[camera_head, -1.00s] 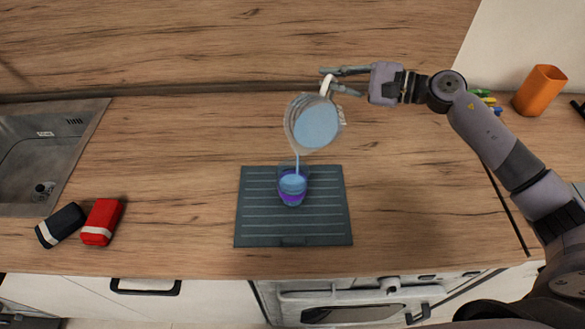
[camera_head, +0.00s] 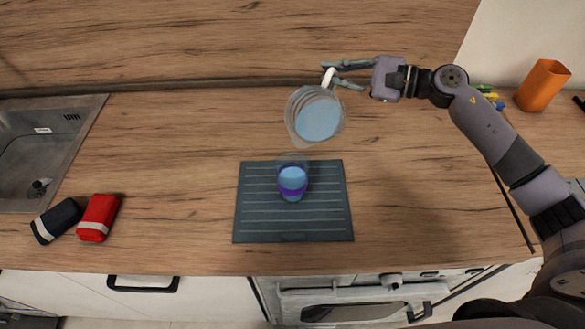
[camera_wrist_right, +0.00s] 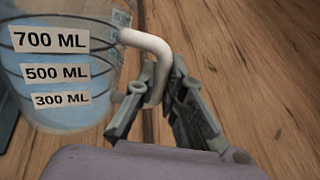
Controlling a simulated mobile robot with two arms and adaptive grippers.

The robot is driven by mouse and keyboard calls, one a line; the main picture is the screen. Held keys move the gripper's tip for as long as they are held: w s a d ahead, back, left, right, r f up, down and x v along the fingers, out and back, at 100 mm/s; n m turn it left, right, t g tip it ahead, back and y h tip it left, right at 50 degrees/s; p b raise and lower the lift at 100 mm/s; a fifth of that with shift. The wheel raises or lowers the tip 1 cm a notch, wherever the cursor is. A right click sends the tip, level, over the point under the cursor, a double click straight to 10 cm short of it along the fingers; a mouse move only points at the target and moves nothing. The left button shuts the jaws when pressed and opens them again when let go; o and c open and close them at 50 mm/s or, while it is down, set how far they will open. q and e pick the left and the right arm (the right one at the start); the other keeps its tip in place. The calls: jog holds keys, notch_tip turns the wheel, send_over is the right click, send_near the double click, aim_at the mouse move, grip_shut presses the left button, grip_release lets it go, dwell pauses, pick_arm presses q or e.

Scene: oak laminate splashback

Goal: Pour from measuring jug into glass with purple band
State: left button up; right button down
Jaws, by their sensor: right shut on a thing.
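The measuring jug (camera_head: 317,118) is a clear vessel with pale blue liquid, held tilted above and behind the glass in the head view. My right gripper (camera_head: 345,76) is shut on its white handle. The right wrist view shows the jug (camera_wrist_right: 62,95) with 700, 500 and 300 ML labels, and the gripper (camera_wrist_right: 160,105) around the handle. The glass with the purple band (camera_head: 292,180) stands upright on a dark ribbed mat (camera_head: 250,222) and holds blue liquid. No stream shows between jug and glass. My left gripper is not in view.
A metal sink (camera_head: 40,150) is at the left. A dark pouch-like item (camera_head: 57,222) and a red one (camera_head: 98,218) lie near the front left. An orange cup (camera_head: 542,86) stands at the back right. The wooden counter beside the mat is clear.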

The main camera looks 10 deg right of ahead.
pick_arm(q)
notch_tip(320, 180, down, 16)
jog(key=b, duration=1.4)
pick_arm(e)
jog(key=shift+w+d+f+m+y, duration=0.35)
jog(key=shift+w+d+f+m, duration=0.85)
jog(key=shift+f, duration=1)
jog(key=shift+w+d+f+m+y, duration=0.3)
jog(key=shift+w+d+f+m, duration=0.5)
jog(key=shift+f+m, duration=1.1)
jog(key=shift+w+d+f+m+y, duration=0.35)
jog(key=shift+w+d+f+m, duration=0.55)
jog(key=shift+f, duration=1.6)
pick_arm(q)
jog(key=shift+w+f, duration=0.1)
pick_arm(e)
jog(key=shift+w+a, duration=0.2)
jog(key=shift+w, duration=0.1)
